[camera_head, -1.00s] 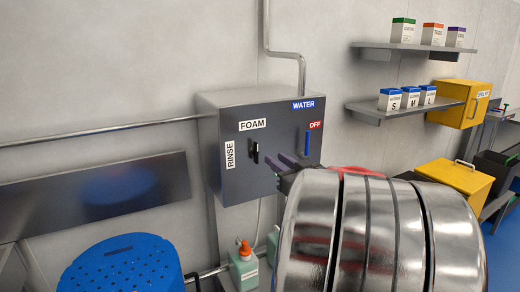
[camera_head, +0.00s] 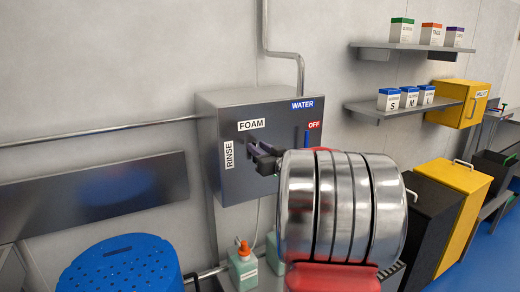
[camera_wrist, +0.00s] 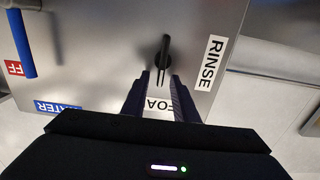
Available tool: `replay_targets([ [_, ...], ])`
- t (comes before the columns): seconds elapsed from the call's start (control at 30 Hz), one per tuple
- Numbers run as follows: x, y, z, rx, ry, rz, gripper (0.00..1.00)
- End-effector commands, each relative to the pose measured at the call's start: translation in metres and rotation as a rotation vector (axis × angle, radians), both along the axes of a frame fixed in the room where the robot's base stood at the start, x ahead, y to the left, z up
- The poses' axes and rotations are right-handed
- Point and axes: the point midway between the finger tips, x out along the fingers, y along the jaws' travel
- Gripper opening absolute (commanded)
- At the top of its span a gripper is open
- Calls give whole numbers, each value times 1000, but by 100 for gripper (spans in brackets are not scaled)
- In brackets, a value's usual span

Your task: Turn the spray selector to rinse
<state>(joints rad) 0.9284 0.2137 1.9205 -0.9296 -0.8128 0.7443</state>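The spray selector is a small black lever on the front of a grey control box (camera_head: 215,165). In the wrist view the selector (camera_wrist: 164,50) points towards the FOAM label (camera_wrist: 160,104), not the RINSE label (camera_wrist: 211,63). My gripper (camera_wrist: 161,78) is open, with its two dark fingers either side of the selector's pointing end and a gap showing on each side.
A blue WATER lever (camera_wrist: 25,45) beside the OFF label (camera_head: 314,125) is close to my gripper on the same panel. Shelves with boxes (camera_head: 405,98) are at the right.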

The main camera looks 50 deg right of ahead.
Motion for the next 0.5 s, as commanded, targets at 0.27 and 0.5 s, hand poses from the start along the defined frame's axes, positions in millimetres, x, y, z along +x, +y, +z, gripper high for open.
replay_targets([
  [0.27,0,0,0,0,0,1,17],
  [0.5,0,1,0,0,0,1,0],
])
